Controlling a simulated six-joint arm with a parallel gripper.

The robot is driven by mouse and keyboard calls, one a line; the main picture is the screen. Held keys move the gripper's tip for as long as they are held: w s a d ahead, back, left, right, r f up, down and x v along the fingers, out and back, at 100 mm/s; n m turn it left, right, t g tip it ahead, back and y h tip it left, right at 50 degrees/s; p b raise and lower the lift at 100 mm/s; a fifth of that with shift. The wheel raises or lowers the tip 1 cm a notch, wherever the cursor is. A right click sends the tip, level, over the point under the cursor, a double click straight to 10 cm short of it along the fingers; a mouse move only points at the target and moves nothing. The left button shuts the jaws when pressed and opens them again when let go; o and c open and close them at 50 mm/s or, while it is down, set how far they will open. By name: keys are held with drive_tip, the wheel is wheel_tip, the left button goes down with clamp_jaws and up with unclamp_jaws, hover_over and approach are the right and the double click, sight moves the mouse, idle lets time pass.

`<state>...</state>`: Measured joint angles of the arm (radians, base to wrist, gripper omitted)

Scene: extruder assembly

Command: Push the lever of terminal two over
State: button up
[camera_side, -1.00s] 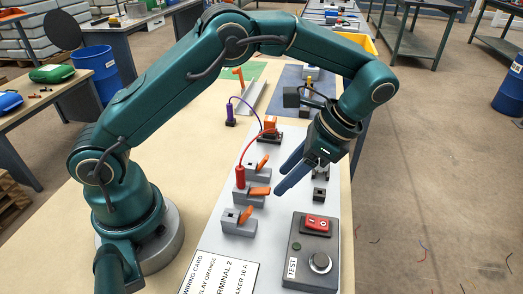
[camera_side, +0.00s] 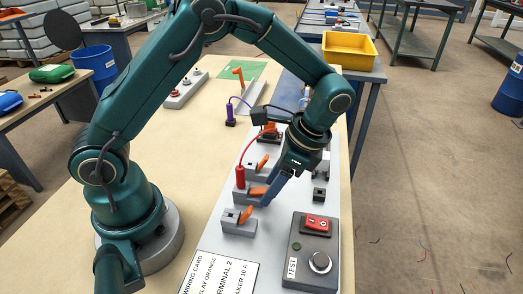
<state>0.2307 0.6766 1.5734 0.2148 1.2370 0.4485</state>
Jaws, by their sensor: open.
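Three grey terminal blocks with orange levers stand in a row on the light panel. The middle block (camera_side: 243,198), taken as terminal two, has its orange lever (camera_side: 257,191) lying out to the right. A red plug (camera_side: 240,178) with a red wire stands at this block. The front terminal (camera_side: 238,226) has its lever (camera_side: 247,213) tilted up; the back terminal's lever (camera_side: 262,162) is also tilted up. My gripper (camera_side: 268,201) is open and empty, its blue fingers pointing down just right of the middle lever. Whether they touch it, I cannot tell.
A test box (camera_side: 313,255) with a red switch and round knob sits at the panel's front right. A small dark block (camera_side: 319,195) stands right of my fingers. The wiring card (camera_side: 220,268) lies in front. A purple plug (camera_side: 230,117) stands behind left.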

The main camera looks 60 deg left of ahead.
clamp_jaws()
drive_tip(key=shift+f, duration=0.1)
drive_tip(key=shift+w+d+f+g+y, duration=0.15)
drive_tip(key=shift+f+g+y, duration=0.15)
drive_tip(key=shift+g+y, duration=0.25)
drive_tip(key=shift+w+d+f+g+y, duration=0.1)
drive_tip(key=shift+f+g+y, duration=0.15)
drive_tip(key=shift+g+y, duration=0.3)
unclamp_jaws()
drive_tip(key=shift+r, duration=0.1)
